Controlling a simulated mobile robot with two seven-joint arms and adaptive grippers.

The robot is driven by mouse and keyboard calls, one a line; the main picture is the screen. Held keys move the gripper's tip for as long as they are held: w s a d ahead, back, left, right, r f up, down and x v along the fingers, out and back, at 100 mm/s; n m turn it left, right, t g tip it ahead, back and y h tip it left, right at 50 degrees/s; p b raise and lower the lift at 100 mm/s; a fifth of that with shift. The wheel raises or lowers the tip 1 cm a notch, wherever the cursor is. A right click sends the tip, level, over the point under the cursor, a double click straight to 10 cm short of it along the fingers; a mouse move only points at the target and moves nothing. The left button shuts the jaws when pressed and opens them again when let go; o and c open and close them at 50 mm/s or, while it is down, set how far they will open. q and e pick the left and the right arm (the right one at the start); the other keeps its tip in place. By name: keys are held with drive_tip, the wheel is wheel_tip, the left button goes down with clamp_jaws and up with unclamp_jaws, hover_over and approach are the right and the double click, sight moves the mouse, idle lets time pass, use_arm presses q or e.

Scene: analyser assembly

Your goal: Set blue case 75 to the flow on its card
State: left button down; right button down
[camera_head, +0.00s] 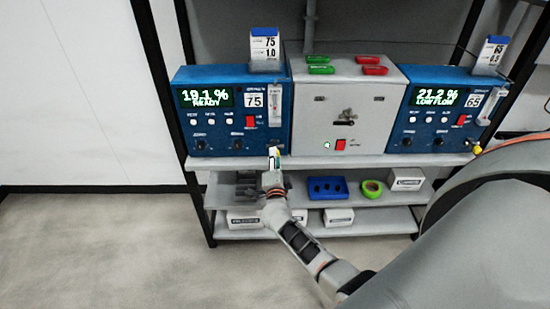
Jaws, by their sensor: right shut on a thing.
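Blue case 75 (228,135) stands at the left end of the top shelf. Its green display (205,97) reads 19.1 % READY. A card (265,46) above it shows 75 and 1.0. A clear flow tube (275,103) is on the case's right side; its float level is too small to read. My right gripper (274,157) is at the case's lower right front corner, shut on what appears to be the flow knob, which the fingers mostly hide. My left gripper is not in view.
A grey box (345,100) with red and green pieces on top stands beside the case. Blue case 65 (435,125), reading 21.2 % LOW FLOW, has a yellow knob (477,149) at its lower right. Lower shelves hold a blue tray (328,196), green tape (372,189) and white boxes.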

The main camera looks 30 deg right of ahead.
drive_tip(key=shift+n, duration=1.1)
drive_tip(key=c, duration=1.8)
unclamp_jaws()
drive_tip(key=v, duration=1.2)
drive_tip(key=shift+s, duration=0.1)
